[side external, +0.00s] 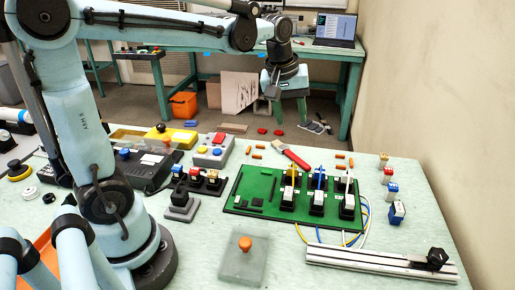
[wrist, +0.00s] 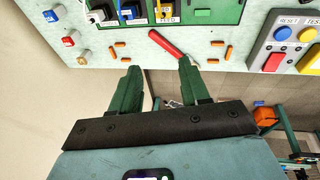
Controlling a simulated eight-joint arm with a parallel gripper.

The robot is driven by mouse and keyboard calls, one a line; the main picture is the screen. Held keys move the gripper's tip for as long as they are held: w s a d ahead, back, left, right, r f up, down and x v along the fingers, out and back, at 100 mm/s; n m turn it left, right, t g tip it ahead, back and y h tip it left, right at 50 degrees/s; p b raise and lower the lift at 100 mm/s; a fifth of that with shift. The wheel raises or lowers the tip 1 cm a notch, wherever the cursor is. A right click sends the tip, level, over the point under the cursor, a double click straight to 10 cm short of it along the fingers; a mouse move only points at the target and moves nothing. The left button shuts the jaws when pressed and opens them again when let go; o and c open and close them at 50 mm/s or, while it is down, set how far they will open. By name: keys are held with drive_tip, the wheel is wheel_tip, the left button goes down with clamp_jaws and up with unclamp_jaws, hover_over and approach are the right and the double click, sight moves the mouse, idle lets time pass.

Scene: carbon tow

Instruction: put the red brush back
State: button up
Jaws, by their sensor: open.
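The red brush (side external: 297,159) lies flat on the table, just behind the green board's back edge, with orange pieces on both sides. In the wrist view the brush (wrist: 166,44) shows as a slanting red bar beyond the fingertips. My gripper (side external: 287,112) hangs past the table's far side, fingers pointing down, apart from the brush. In the wrist view my gripper (wrist: 157,70) has its two green fingers spread, with nothing between them. The brush's far end is too small to make out clearly.
The green board (side external: 240,192) carries black blocks with coloured wires. Small coloured connectors (side external: 391,190) stand to its right. A metal rail (side external: 370,262) lies at the front right. A grey plate with an orange knob (side external: 245,243) sits in front. A grey button box (side external: 213,150) stands left of the brush.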

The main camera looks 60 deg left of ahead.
drive_tip(key=s+d+f+m+t, duration=0.2)
drive_tip(key=s+m, duration=0.3)
drive_tip(key=s+d+f+m+t, duration=0.2)
drive_tip(key=s+m, duration=0.3)
drive_tip(key=s, duration=0.1)
drive_tip(key=shift+s+d, duration=0.2)
drive_tip(key=shift+d, duration=0.1)
